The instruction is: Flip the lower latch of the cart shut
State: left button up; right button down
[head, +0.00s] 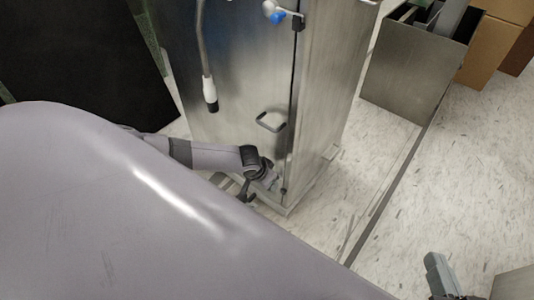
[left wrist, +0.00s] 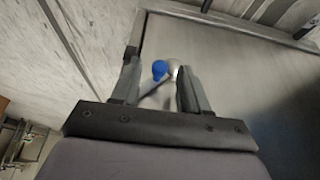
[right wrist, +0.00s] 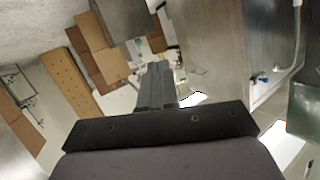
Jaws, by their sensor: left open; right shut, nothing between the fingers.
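The cart (head: 235,80) is a tall steel cabinet with a door. My left gripper (head: 262,187) is low at the door's right edge. It is open in the left wrist view (left wrist: 153,85), and the lower latch, with its blue knob (left wrist: 160,69) and pale lever, shows between its fingers. I cannot tell whether the fingers touch the latch. In the head view the gripper mostly hides this latch. My right gripper (head: 441,275) is shut and empty, away from the cart over the floor. It also shows shut in the right wrist view (right wrist: 154,85).
An upper latch (head: 276,14) with a blue knob is high on the door's edge. A grey handle (head: 270,122) and a hanging hose end (head: 210,95) are on the door side. A metal bin (head: 412,70) and cardboard boxes (head: 490,50) stand at the right. Speckled floor (head: 400,190) is clear between.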

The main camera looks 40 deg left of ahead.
pick_arm(q)
jog(key=shift+w+f, duration=0.1)
jog(key=shift+f, duration=0.1)
grip_shut()
